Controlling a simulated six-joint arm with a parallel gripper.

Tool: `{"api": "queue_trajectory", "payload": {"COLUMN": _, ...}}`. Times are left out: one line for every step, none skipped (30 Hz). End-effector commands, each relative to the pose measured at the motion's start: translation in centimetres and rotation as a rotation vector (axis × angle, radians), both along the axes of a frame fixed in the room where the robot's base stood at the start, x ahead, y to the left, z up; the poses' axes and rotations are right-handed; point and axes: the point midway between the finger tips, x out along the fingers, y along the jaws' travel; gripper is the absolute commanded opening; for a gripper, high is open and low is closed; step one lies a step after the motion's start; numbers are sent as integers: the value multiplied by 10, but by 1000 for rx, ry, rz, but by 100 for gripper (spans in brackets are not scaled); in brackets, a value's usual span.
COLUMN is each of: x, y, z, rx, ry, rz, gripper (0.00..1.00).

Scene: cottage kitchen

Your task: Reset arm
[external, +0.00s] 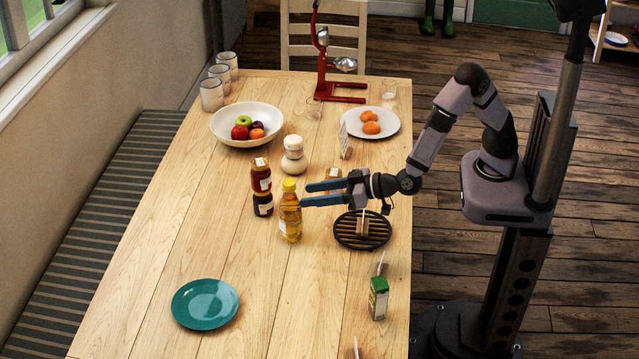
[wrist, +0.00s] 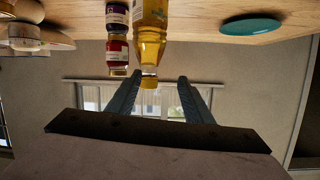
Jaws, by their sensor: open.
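My gripper (external: 322,193) reaches left over the wooden table (external: 230,270), with its two blue fingers apart and nothing between them that I can make out. In the wrist view, which is upside down, the gripper (wrist: 158,84) also shows spread fingers. A bottle of yellow liquid (external: 290,215) with a yellow cap stands upright just beyond the fingertips. It shows in the wrist view (wrist: 151,40) as well. Whether the fingers touch the bottle cannot be told. A round black slatted trivet (external: 350,240) lies below the gripper, with a small upright card on it.
A fruit bowl (external: 222,116), a plate of oranges (external: 390,124) and a red press (external: 338,92) stand farther back. A teal plate (external: 190,315) and green carton (external: 378,299) are in front.

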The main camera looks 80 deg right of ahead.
Motion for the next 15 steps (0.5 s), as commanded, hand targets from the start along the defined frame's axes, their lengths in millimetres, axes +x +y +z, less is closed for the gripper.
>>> {"api": "queue_trajectory", "payload": {"x": 2, "y": -10, "z": 8, "rx": 22, "ry": 54, "rz": 32, "gripper": 47}}
{"api": "queue_trajectory", "payload": {"x": 1, "y": -13, "z": 7, "rx": 31, "ry": 91, "rz": 57, "gripper": 47}}
{"api": "queue_trajectory", "payload": {"x": -3, "y": -18, "z": 6, "rx": 42, "ry": 142, "rz": 87, "gripper": 47}}
{"api": "queue_trajectory", "payload": {"x": -6, "y": -23, "z": 5, "rx": 50, "ry": 180, "rz": 109, "gripper": 47}}
{"api": "queue_trajectory", "payload": {"x": -10, "y": -27, "z": 3, "rx": 55, "ry": 220, "rz": 130, "gripper": 47}}
{"api": "queue_trajectory", "payload": {"x": -18, "y": -34, "z": 1, "rx": 61, "ry": 275, "rz": 154, "gripper": 47}}
{"api": "queue_trajectory", "payload": {"x": -24, "y": -40, "z": -1, "rx": 64, "ry": 318, "rz": 172, "gripper": 47}}
{"api": "queue_trajectory", "payload": {"x": -31, "y": -47, "z": -2, "rx": 66, "ry": 360, "rz": 186, "gripper": 47}}
{"api": "queue_trajectory", "payload": {"x": -42, "y": -56, "z": -4, "rx": 65, "ry": 418, "rz": 206, "gripper": 47}}
{"api": "queue_trajectory", "payload": {"x": -52, "y": -63, "z": -6, "rx": 65, "ry": 462, "rz": 216, "gripper": 47}}
{"api": "queue_trajectory", "payload": {"x": -62, "y": -71, "z": -8, "rx": 63, "ry": 509, "rz": 225, "gripper": 47}}
{"api": "queue_trajectory", "payload": {"x": -76, "y": -82, "z": -10, "rx": 59, "ry": 571, "rz": 236, "gripper": 47}}
{"api": "queue_trajectory", "payload": {"x": -88, "y": -92, "z": -12, "rx": 54, "ry": 620, "rz": 242, "gripper": 47}}
{"api": "queue_trajectory", "payload": {"x": -101, "y": -101, "z": -13, "rx": 50, "ry": 667, "rz": 244, "gripper": 47}}
{"api": "queue_trajectory", "payload": {"x": -119, "y": -114, "z": -14, "rx": 42, "ry": 733, "rz": 245, "gripper": 47}}
